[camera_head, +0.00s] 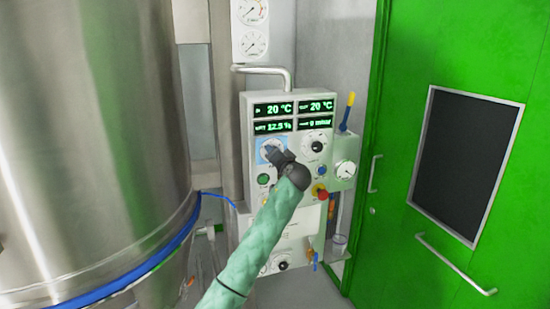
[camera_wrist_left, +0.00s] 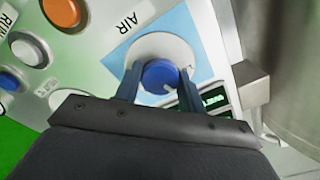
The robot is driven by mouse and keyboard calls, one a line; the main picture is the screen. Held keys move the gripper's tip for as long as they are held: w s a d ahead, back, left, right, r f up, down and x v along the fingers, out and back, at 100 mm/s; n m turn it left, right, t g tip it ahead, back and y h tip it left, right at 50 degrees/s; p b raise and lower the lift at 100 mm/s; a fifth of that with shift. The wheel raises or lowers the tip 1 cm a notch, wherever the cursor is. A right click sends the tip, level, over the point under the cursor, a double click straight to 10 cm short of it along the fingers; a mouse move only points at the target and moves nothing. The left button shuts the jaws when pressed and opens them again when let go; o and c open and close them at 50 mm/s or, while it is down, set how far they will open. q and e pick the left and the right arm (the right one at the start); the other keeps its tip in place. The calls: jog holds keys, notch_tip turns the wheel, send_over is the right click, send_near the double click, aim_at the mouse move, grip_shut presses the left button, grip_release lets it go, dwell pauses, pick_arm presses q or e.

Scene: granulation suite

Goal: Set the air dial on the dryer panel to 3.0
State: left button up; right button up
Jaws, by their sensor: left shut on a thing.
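The dryer panel (camera_head: 289,180) is a white box on the wall in the head view. The air dial, a blue knob (camera_wrist_left: 159,76) on a white disc (camera_wrist_left: 172,48) with a light blue backing labelled AIR, is in the left wrist view. My left gripper (camera_wrist_left: 158,82) has a finger on each side of the knob and is shut on it. In the head view my left gripper (camera_head: 274,152) covers the knob, and the light blue backing (camera_head: 264,146) shows around it. The dial's setting cannot be read. My right gripper is not in view.
A second dial (camera_head: 317,146) sits right of the air dial under green displays (camera_head: 293,116). Below are a green button (camera_head: 263,180) and a red emergency button (camera_head: 320,191). A large steel vessel (camera_head: 110,110) stands left and a green door (camera_head: 400,150) right.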

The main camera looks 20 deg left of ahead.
pick_arm(q)
jog(key=m+p, duration=0.6)
jog(key=m, duration=0.9)
jog(key=shift+f, duration=0.1)
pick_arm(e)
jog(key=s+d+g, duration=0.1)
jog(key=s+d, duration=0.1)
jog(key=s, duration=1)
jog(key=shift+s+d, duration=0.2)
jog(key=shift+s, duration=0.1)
pick_arm(q)
jog(key=shift+m, duration=0.4)
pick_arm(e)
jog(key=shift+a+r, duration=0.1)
pick_arm(q)
jog(key=o, duration=0.9)
jog(key=shift+d, duration=0.1)
jog(key=shift+o, duration=0.3)
